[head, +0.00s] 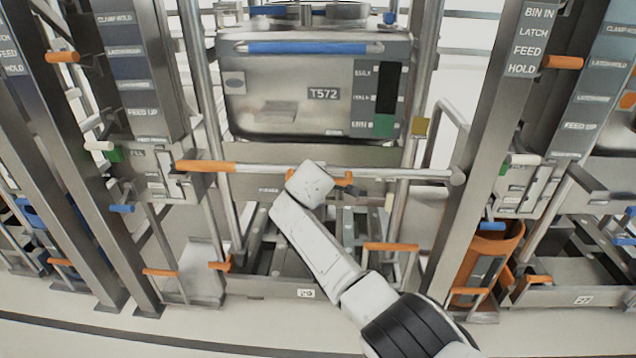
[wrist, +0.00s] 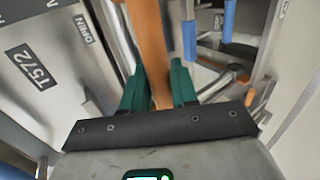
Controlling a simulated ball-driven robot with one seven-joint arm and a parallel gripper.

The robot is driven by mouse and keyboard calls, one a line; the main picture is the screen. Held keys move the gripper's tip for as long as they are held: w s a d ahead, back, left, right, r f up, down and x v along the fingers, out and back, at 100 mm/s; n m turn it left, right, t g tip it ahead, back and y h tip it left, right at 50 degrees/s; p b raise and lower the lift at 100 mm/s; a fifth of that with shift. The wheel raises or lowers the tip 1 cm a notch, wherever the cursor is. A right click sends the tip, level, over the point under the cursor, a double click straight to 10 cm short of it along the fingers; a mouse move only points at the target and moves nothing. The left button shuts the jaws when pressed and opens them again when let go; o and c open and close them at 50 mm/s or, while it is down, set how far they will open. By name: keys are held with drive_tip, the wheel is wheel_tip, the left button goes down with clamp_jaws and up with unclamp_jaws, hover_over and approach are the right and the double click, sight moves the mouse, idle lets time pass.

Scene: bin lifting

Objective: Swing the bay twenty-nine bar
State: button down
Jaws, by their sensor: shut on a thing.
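The bay twenty-nine bar (head: 400,173) lies nearly level across the front of the bay in the head view. Its left part is orange and the rest is bare metal. The bay's number plate (head: 306,293) is low on the frame. My gripper (wrist: 158,80) has green fingers shut on an orange bar (wrist: 149,35) in the wrist view. In the head view my wrist is in front of the bar's middle and hides the fingers. A short orange piece shows just right of my wrist, so the exact grip point there is unclear.
A metal bin marked T572 (head: 275,95) sits above and behind the bar; it also shows in the wrist view (wrist: 35,95). Steel posts stand on both sides. An orange bin (head: 487,262) stands low at the right. Pale floor lies in front.

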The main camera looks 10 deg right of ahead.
drive_tip(key=shift+f, duration=0.4)
drive_tip(key=c, duration=1)
unclamp_jaws()
drive_tip(key=shift+f, duration=0.1)
drive_tip(key=shift+p+v, duration=2)
drive_tip(key=shift+v, duration=3.45)
drive_tip(key=shift+a, duration=0.1)
